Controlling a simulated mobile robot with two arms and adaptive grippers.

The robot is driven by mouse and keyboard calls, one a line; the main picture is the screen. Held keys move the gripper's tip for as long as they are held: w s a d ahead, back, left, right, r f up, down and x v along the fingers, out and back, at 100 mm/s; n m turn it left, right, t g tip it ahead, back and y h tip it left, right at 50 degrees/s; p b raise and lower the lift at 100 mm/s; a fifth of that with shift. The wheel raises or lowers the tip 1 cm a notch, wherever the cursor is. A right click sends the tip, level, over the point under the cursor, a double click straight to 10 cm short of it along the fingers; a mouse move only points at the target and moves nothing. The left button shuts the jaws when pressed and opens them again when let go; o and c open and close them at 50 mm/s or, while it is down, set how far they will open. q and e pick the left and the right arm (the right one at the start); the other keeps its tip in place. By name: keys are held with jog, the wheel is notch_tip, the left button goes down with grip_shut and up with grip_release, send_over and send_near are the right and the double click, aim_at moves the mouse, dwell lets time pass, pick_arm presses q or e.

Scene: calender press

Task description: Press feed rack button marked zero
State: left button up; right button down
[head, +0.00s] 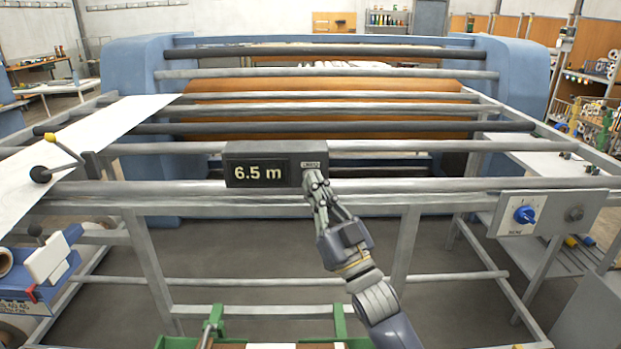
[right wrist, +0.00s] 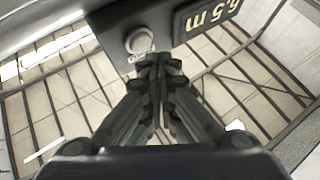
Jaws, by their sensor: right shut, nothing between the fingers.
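The dark counter box (head: 262,150) sits on the feed rack's front rails and its display reads "6.5 m". A small pale label (head: 311,164) is at the right of its face. In the right wrist view the box's display (right wrist: 207,14) shows upside down, and beside it is a round grey button (right wrist: 139,41). My right gripper (head: 315,183) is shut and empty, with its fingertips at the right end of the box, just below the label. In the right wrist view its fingertips (right wrist: 158,62) are right by the button; I cannot tell whether they touch. My left gripper is not in view.
A panel with a blue knob (head: 524,215) is on the rack's right front. A lever with a black ball (head: 40,174) and a white sheet (head: 95,140) are at the left. Metal rails (head: 420,186) run across the front. A green frame (head: 180,342) stands at the bottom.

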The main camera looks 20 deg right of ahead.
jog(key=shift+w, duration=0.1)
jog(key=shift+w+d, duration=0.1)
jog(key=shift+w, duration=0.25)
jog(key=shift+w+d, duration=0.1)
jog(key=shift+w, duration=0.25)
dwell(0.5)
jog(key=shift+s, duration=0.1)
jog(key=shift+s+a, duration=0.2)
jog(key=shift+s, duration=0.5)
jog(key=s+p, duration=0.1)
jog(key=s, duration=0.1)
jog(key=s+a+p, duration=0.1)
jog(key=s, duration=0.1)
jog(key=shift+s+a, duration=0.2)
jog(key=shift+s, duration=0.2)
